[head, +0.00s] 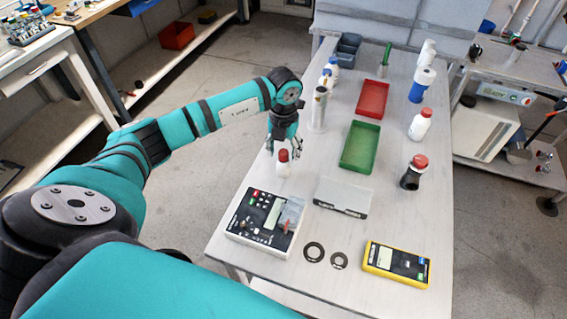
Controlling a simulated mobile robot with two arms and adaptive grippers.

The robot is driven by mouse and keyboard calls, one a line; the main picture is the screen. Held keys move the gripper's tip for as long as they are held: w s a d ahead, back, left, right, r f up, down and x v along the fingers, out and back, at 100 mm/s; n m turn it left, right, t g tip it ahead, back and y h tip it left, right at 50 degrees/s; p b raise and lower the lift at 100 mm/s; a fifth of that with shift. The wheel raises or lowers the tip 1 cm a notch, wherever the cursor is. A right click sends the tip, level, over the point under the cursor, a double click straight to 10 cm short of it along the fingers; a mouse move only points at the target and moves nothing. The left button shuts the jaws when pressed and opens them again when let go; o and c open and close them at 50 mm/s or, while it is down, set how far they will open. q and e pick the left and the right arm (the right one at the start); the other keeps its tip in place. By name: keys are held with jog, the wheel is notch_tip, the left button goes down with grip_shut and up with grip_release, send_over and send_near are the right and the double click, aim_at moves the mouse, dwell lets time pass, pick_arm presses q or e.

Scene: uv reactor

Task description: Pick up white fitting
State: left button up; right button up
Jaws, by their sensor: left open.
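A white piece (427,54) that may be the white fitting stands at the far right of the table; it is small, so I cannot be sure what it is. My left gripper (284,150) is open and points down, at the left side of the table. Its fingers are just above or beside the cap of a small white bottle with a red cap (283,167); I cannot tell whether they touch. My right gripper is not in view.

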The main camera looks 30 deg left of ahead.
pick_arm(q)
jog(key=shift+f, duration=0.8)
grip_shut()
